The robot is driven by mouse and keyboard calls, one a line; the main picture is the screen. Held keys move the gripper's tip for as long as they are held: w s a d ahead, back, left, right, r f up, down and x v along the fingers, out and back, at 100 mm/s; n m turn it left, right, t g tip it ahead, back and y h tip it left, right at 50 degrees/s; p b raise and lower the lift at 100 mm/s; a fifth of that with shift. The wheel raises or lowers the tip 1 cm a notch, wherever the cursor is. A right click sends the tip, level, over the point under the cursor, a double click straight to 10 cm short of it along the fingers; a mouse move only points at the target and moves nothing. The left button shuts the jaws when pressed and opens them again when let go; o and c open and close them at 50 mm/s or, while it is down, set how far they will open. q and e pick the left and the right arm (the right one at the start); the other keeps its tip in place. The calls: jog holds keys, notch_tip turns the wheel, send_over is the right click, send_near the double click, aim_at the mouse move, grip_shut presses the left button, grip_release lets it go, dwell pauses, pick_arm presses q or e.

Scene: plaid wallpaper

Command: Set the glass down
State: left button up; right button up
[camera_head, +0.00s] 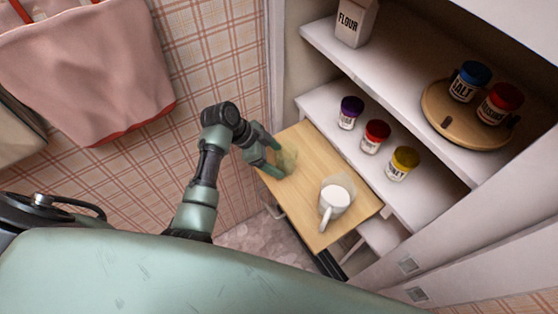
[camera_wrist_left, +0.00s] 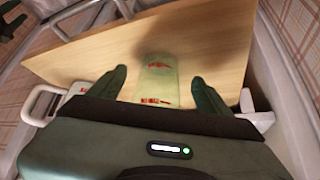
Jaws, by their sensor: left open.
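The glass (camera_head: 289,157) is see-through and yellow-green, and stands on the wooden pull-out board (camera_head: 310,155) near its left edge. In the left wrist view the glass (camera_wrist_left: 158,82) has red marks and sits between my two fingers. My left gripper (camera_head: 279,161) is open around the glass, with a finger on either side. In the left wrist view my left gripper (camera_wrist_left: 158,80) shows gaps between its fingers and the glass. My right gripper is not in view.
A pale jug (camera_head: 334,203) with white contents and a handle stands on the board. Purple- (camera_head: 349,112), red- (camera_head: 375,136) and yellow-lidded jars (camera_head: 402,163) line the shelf behind. A round wooden tray (camera_head: 437,119) with jars and a flour bag (camera_head: 356,22) are above.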

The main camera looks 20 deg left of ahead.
pick_arm(q)
jog(key=v, duration=0.9)
jog(key=shift+a+r+b, duration=0.15)
jog(key=shift+r+b, duration=0.2)
jog(key=shift+b, duration=0.1)
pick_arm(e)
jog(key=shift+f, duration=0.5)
pick_arm(q)
jog(key=s+d+f+n+y, duration=0.1)
jog(key=s+f+n+y, duration=0.15)
jog(key=s+n, duration=0.6)
jog(key=s+d+f+n+y, duration=0.1)
jog(key=s+f+n+y, duration=0.15)
jog(key=s, duration=1.15)
notch_tip(320, 180, down, 26)
jog(key=s+b, duration=0.1)
jog(key=b, duration=0.1)
jog(key=s+a+f+g+y+b, duration=0.1)
jog(key=s+a+f, duration=0.2)
jog(key=s+f, duration=1.3)
notch_tip(320, 180, down, 2)
jog(key=shift+s+g, duration=0.4)
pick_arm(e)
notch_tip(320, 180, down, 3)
pick_arm(q)
jog(key=shift+s+a, duration=0.1)
jog(key=shift+s, duration=0.15)
jog(key=shift+c, duration=0.3)
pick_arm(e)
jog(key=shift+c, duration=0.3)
